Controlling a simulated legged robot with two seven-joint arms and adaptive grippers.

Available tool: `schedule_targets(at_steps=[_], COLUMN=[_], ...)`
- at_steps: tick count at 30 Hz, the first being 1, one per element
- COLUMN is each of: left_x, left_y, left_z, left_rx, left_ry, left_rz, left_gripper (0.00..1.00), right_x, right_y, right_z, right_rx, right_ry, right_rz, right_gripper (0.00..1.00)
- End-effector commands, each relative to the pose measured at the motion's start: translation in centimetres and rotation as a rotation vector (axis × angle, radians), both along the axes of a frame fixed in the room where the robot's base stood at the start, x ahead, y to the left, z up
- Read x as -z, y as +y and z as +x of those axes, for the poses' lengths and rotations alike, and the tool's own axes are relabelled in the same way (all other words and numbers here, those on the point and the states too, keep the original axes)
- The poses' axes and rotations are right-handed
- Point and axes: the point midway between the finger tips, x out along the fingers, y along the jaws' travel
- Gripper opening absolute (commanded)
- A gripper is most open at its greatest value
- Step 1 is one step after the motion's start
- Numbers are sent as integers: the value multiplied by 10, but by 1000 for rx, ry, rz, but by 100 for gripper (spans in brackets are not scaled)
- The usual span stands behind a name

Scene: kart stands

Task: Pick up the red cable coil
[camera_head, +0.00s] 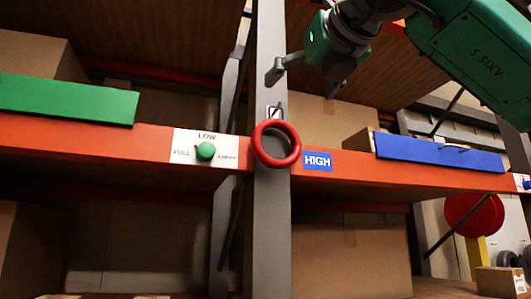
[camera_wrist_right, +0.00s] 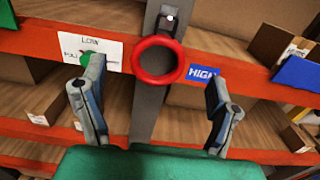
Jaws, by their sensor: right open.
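The red cable coil (camera_head: 291,158) is a thick red ring that hangs from a hook (camera_head: 276,108) on the grey upright post (camera_head: 271,225). In the right wrist view the coil (camera_wrist_right: 137,64) shows ahead, between the two spread fingers and a little above their middle. My right gripper (camera_head: 302,86) is open and empty, above the coil in the head view and apart from it. Its fingers also show in the wrist view (camera_wrist_right: 155,76). My left gripper is in neither view.
The orange shelf beam (camera_head: 345,178) runs behind the coil, with a blue HIGH label (camera_head: 318,160) and a white dial label with a green knob (camera_head: 206,151). Cardboard boxes (camera_head: 362,262) fill the shelves.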

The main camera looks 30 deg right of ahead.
Motion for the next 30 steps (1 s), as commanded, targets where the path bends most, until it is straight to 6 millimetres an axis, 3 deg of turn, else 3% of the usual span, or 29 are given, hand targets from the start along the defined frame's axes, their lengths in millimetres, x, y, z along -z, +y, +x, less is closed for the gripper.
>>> schedule_targets(at_steps=[4, 12, 22, 30], left_x=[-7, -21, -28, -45], left_y=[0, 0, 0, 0], left_z=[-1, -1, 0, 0], left_rx=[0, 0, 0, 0], left_ry=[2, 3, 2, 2], left_rz=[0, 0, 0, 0], left_gripper=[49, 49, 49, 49], right_x=[-2, -1, 1, 3], right_y=[-5, -11, -25, -36], right_z=[18, 72, 92, 131], right_rx=[2, 0, 1, 1], right_ry=[0, 5, 3, 3], right_rz=[3, -2, 2, 1], right_gripper=[82, 82, 82, 82])
